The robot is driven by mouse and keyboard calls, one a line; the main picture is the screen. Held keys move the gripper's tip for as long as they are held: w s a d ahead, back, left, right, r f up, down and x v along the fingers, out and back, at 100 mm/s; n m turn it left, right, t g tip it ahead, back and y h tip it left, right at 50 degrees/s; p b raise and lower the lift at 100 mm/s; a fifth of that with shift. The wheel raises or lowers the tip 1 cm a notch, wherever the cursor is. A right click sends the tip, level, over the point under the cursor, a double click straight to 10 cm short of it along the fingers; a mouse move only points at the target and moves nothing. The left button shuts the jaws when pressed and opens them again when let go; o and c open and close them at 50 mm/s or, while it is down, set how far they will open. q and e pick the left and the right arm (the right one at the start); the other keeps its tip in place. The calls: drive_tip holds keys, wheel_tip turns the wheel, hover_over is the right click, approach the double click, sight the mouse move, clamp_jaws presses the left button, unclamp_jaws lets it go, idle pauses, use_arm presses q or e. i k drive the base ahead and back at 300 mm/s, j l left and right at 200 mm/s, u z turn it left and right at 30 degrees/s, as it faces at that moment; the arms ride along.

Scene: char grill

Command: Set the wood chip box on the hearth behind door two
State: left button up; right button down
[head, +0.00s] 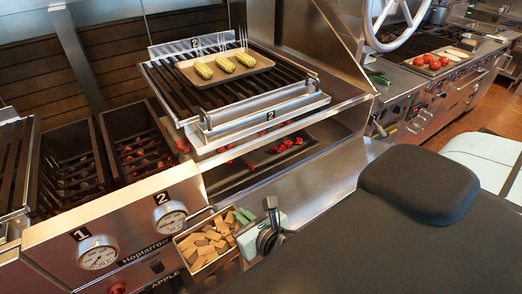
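An open box of wood chips (203,242) is in front of the grill's front panel, at the lower middle of the head view. Light brown wood pieces fill it, and green pieces lie at its far right corner. My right gripper (264,225) is at the box's right side, close to its edge. Its fingers are partly hidden, so I cannot tell whether they hold the box. Red embers (286,145) lie on the hearth (240,178) under the raised grate marked 2 (265,103). I cannot make out door two clearly. My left gripper is not in view.
A tray with corn cobs (225,66) sits on the grate. Gauges marked 1 (97,252) and 2 (170,217) are on the front panel (130,225). Dark bins (70,165) with embers stand at left. A counter with tomatoes (435,62) is at right.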

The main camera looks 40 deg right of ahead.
sight(256, 158)
drive_tip(key=i+l, duration=0.15)
drive_tip(key=l, duration=0.2)
drive_tip(key=i+l, duration=0.15)
drive_tip(key=l, duration=0.15)
drive_tip(key=i+l, duration=0.1)
drive_tip(key=l, duration=0.25)
drive_tip(key=i+l, duration=0.15)
drive_tip(key=l, duration=0.15)
